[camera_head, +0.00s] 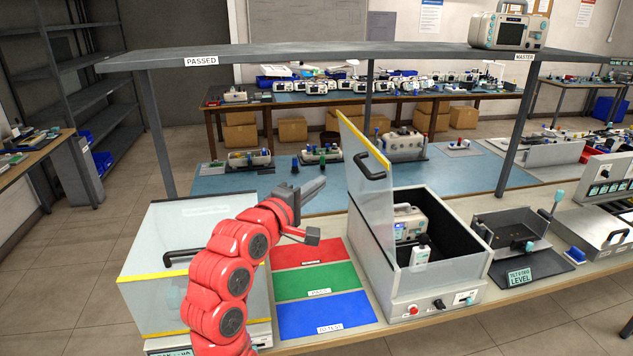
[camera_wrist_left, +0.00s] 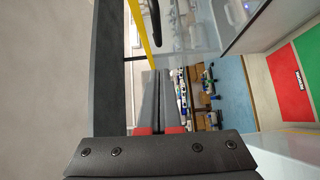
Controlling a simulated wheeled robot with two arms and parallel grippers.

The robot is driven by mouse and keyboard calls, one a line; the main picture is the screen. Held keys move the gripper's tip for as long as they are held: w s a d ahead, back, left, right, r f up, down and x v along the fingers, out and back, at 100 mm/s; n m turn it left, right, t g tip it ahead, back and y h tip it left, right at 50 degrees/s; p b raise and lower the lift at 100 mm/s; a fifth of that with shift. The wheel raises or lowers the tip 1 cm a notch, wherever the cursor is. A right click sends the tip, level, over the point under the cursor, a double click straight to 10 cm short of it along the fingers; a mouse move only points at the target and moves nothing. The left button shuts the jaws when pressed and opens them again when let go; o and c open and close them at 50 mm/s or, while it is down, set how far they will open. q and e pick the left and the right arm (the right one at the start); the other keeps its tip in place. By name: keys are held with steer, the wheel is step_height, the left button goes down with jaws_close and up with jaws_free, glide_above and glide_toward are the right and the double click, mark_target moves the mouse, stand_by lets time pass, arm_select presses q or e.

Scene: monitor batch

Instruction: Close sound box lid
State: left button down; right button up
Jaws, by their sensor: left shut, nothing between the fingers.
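The sound box (camera_head: 440,292) is a grey box with a dark inside, standing right of the coloured mats. Its lid (camera_head: 362,190) stands open and upright at the box's left side, with a yellow edge and a black handle (camera_head: 372,165). A white monitor (camera_head: 408,222) and a small white device (camera_head: 421,256) are inside the box. My left gripper (camera_head: 318,187) is shut and empty, left of the lid and apart from it in the head view. In the left wrist view my fingers (camera_wrist_left: 155,85) are together, with the yellow edge (camera_wrist_left: 138,22) and handle (camera_wrist_left: 156,22) beyond them. My right gripper is not in view.
A clear box (camera_head: 205,235) with a yellow edge stands at the left, partly behind my left arm. Red, green and blue mats (camera_head: 318,282) lie between the boxes. A grey shelf (camera_head: 320,56) spans above the table. A level fixture (camera_head: 515,228) stands right of the sound box.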

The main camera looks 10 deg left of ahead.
mark_target(358, 165)
arm_select(q)
steer(key=w+d+p, duration=0.4)
steer(key=w+d, duration=0.2)
steer(key=w, duration=0.1)
steer(key=shift+d, duration=0.3)
steer(key=shift+f, duration=0.1)
steer(key=shift+w, duration=0.1)
steer(key=shift+d, duration=0.1)
